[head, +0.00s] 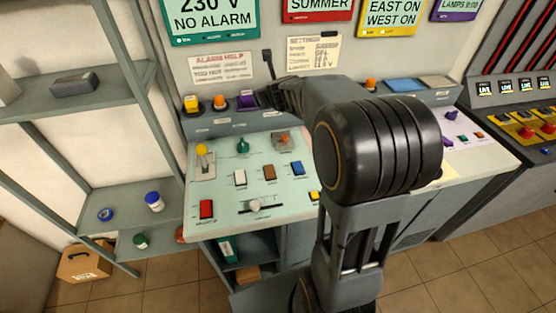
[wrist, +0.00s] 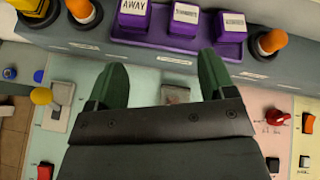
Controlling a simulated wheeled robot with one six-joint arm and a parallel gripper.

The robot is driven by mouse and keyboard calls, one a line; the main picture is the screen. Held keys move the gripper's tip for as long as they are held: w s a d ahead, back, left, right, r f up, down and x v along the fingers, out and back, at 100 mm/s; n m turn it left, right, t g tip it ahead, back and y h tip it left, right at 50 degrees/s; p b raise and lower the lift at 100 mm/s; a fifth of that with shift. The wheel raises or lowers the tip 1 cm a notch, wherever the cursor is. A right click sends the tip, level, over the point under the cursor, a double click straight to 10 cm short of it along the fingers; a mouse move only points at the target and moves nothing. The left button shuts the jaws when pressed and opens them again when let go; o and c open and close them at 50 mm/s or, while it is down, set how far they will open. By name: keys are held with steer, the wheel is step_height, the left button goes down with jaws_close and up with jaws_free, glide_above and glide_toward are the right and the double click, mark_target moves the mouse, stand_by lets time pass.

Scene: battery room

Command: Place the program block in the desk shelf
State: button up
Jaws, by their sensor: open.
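Three purple blocks with white labels stand on a purple tray on the back ledge in the wrist view: one reading AWAY (wrist: 130,24), a middle one (wrist: 184,22) and a right one (wrist: 231,27). The last two labels are not clearly legible. I cannot tell which is the program block. In the head view the purple group (head: 246,102) is small and partly hidden by my arm. My gripper (wrist: 162,78) is open and empty, its green fingers apart below the blocks in the picture. The desk shelf (head: 262,262) is under the desk, holding a green item and a brown item.
An orange knob (wrist: 271,42) and a yellow button (head: 192,103) flank the blocks on the ledge. The desk top (head: 225,180) carries switches, levers and a slider. A grey rack (head: 120,203) with jars stands at left. My arm hides part of the desk.

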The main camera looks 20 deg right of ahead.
steer(key=s+a+n+g+y, duration=0.35)
steer(key=s+a+n, duration=0.8)
steer(key=n, duration=0.65)
steer(key=s+d+f+n+g+h, duration=0.1)
steer(key=s+f+n+g, duration=0.1)
steer(key=s+n, duration=0.6)
steer(key=s+d+f+n+g+h, duration=0.1)
steer(key=s+f+n+g, duration=0.2)
steer(key=s+n, duration=0.5)
steer(key=shift+s+f, duration=0.4)
steer(key=shift+f, duration=0.25)
